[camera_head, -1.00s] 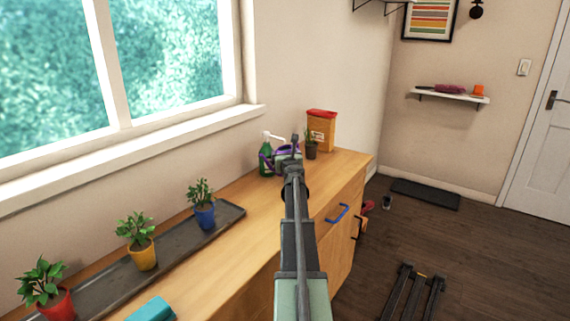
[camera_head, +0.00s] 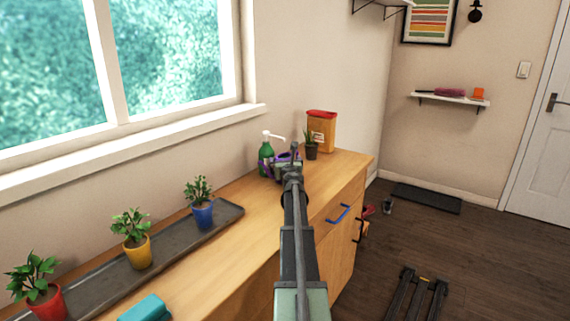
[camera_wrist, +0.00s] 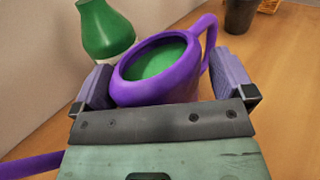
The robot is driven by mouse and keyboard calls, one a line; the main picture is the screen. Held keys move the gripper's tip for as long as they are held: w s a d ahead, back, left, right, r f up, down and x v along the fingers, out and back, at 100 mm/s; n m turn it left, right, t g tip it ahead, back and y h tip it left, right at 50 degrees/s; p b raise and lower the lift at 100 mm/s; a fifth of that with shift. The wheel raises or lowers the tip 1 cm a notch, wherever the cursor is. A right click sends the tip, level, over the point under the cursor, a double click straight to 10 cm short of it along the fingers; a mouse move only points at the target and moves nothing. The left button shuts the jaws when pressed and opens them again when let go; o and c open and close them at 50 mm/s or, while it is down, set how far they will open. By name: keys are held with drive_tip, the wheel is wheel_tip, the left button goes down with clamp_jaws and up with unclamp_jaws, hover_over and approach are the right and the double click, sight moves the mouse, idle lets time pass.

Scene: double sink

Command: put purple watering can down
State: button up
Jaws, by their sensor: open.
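The purple watering can (camera_wrist: 158,86) sits between the two fingers of my gripper (camera_wrist: 168,88) in the wrist view. Its round opening shows green inside, its handle rises at the upper right, and a purple spout-like part shows at the lower left. The fingers are open; the left one is close to the can and a gap shows at the right. In the head view the can (camera_head: 270,168) is mostly hidden behind my gripper (camera_head: 289,166), near the wall end of the wooden counter (camera_head: 250,240). Its base is hidden, so contact with the counter cannot be seen.
A green pump bottle (camera_head: 266,157) stands close to the can's left. A dark potted plant (camera_head: 311,151) and an orange, red-topped container (camera_head: 321,131) stand behind to the right. A tray (camera_head: 170,232) with several potted plants and a teal object (camera_head: 146,309) lie nearer.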

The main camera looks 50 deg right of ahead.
drive_tip(key=v, duration=1.2)
drive_tip(key=shift+a+r, duration=0.1)
drive_tip(key=shift+a, duration=0.05)
